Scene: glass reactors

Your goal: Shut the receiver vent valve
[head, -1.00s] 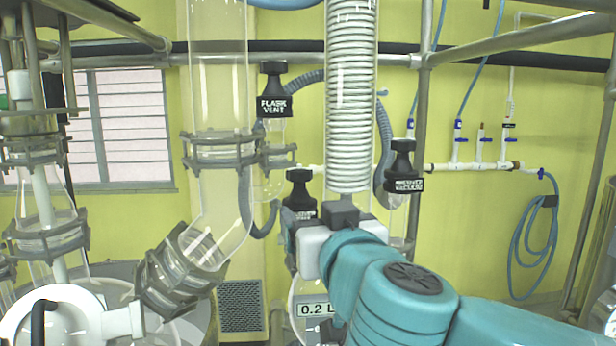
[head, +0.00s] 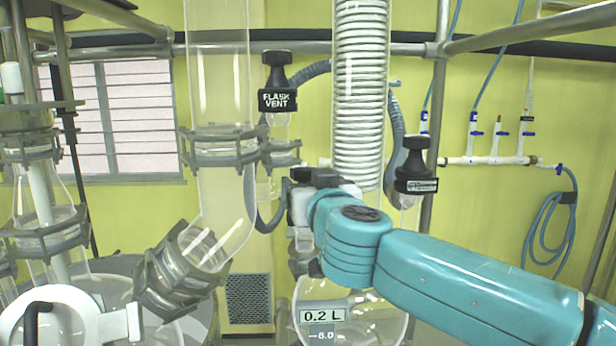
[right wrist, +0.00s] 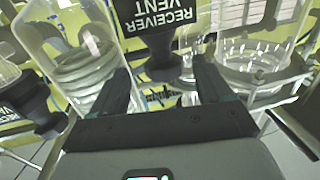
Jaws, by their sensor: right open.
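The receiver vent valve (right wrist: 168,22) has a black knob with white lettering, which appears upside down at the top of the right wrist view. My right gripper (right wrist: 160,68) is open, with its two dark fingers pointing toward the knob, one to each side of its lower part. I cannot tell whether either finger touches it. In the head view, my right gripper (head: 300,182) is in front of the glass column, and the gripper and teal arm hide the receiver vent knob. My left gripper is not in view.
The flask vent valve (head: 277,85) stands up and left of my gripper. The receiver vacuum valve (head: 415,168) is close to its right, above my forearm. The coiled glass condenser (head: 360,95) rises just behind. The receiver flask (head: 350,300) hangs below, marked 0.2 L.

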